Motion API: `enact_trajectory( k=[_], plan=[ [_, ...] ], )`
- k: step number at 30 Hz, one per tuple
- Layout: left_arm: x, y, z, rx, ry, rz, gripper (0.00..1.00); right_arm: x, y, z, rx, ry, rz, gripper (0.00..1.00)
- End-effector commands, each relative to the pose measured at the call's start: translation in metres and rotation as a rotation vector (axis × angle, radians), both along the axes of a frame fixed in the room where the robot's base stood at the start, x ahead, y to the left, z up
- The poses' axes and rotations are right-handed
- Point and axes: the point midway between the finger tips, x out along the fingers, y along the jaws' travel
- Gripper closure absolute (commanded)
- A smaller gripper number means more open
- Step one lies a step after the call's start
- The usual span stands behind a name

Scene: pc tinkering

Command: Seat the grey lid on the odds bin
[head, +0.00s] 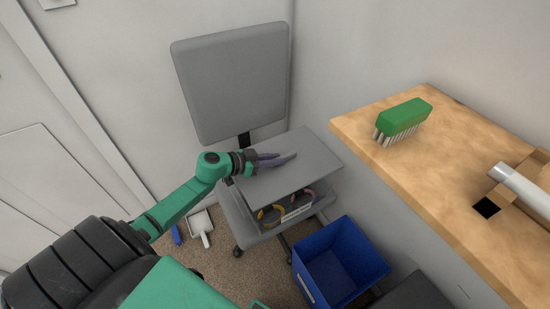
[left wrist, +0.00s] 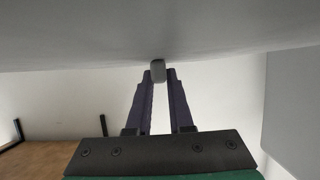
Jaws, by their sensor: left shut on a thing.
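The grey lid (head: 300,178) is a flat panel above the odds bin (head: 293,213), which sits on the seat of a grey office chair. Cables, some of them yellow, show in the open front of the bin under the lid's near edge, beside a white label. My left gripper (head: 286,159) is over the lid, its fingers low along the top. In the left wrist view its fingers are shut on the lid's small grey knob (left wrist: 158,70), with the lid's pale surface filling the top. Whether the lid's far edge touches the bin is hidden. My right gripper is not in view.
The chair back (head: 232,85) stands behind the lid. A blue crate (head: 318,284) is on the floor at front right. A wooden bench (head: 375,155) with a green brush (head: 404,116) is to the right. A white dustpan (head: 201,224) lies on the floor at left.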

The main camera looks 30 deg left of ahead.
Motion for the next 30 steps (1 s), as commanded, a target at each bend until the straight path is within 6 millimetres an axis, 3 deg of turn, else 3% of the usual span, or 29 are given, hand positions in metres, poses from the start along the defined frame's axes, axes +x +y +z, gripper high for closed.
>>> enact_trajectory(
  k=[1, 3, 15, 30],
  plan=[
    [-0.001, 0.0, 0.006, -0.001, 0.002, 0.001, 1.0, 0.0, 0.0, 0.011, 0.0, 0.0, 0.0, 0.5],
    [-0.001, 0.0, -0.012, -0.002, 0.001, 0.001, 1.0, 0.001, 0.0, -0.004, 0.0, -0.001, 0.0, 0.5],
    [-0.001, 0.0, -0.069, -0.001, 0.0, 0.0, 1.0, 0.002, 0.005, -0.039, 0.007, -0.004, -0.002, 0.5],
    [-0.001, 0.0, -0.077, 0.0, -0.001, 0.0, 1.0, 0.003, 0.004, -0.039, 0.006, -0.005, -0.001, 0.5]
  ],
)
